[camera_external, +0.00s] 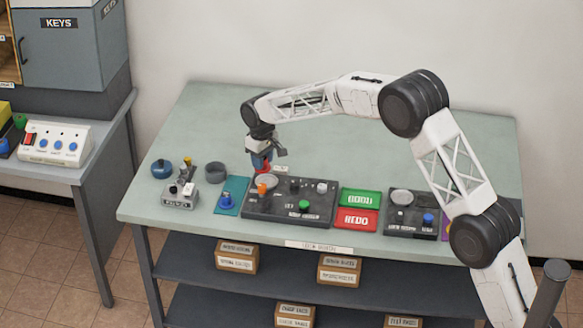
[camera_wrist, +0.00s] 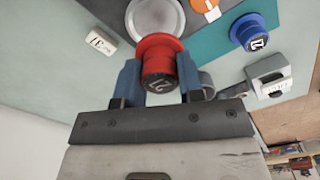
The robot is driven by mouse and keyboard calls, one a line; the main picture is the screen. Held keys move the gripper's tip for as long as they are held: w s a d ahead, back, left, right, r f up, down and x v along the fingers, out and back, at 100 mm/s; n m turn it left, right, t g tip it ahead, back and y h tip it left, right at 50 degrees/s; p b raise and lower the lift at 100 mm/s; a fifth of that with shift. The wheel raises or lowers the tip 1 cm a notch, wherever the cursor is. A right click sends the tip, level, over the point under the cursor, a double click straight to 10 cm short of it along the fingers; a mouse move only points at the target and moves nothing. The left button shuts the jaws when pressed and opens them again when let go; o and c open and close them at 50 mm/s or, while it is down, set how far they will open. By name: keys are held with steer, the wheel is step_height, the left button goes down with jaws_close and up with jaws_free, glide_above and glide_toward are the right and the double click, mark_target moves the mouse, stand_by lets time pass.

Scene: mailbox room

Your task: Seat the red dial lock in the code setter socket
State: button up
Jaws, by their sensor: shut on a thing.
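My gripper (camera_external: 262,158) is shut on the red dial lock (camera_external: 263,169), above the back left edge of the dark panel (camera_external: 318,215). In the wrist view my gripper (camera_wrist: 160,82) has its blue fingers on either side of the red dial lock (camera_wrist: 158,58), whose numbered face shows. A round silver disc (camera_wrist: 156,17) lies just beyond the lock there. No readable label shows which fixture is the code setter; a grey device (camera_external: 181,197) stands at the table's left. The lock's far side is hidden.
A blue dial lock (camera_external: 227,201) sits on a teal mat (camera_external: 239,184). A grey cup (camera_external: 215,173) and blue round object (camera_external: 161,168) stand behind. A white tag (camera_external: 280,151) lies near my gripper. Green (camera_external: 361,198) and red (camera_external: 357,220) trays sit right. The back right table is clear.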

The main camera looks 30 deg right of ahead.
mark_target(267, 167)
steer(key=shift+s+d+r, duration=0.2)
steer(key=shift+s+d, duration=0.15)
steer(key=shift+s, duration=0.15)
steer(key=shift+f, duration=0.15)
steer(key=shift+f, duration=1.95)
steer(key=shift+f, duration=0.7)
stand_by(0.8)
steer(key=o, duration=1.2)
steer(key=shift+o, duration=0.2)
steer(key=shift+r, duration=0.1)
steer(key=shift+r, duration=2.9)
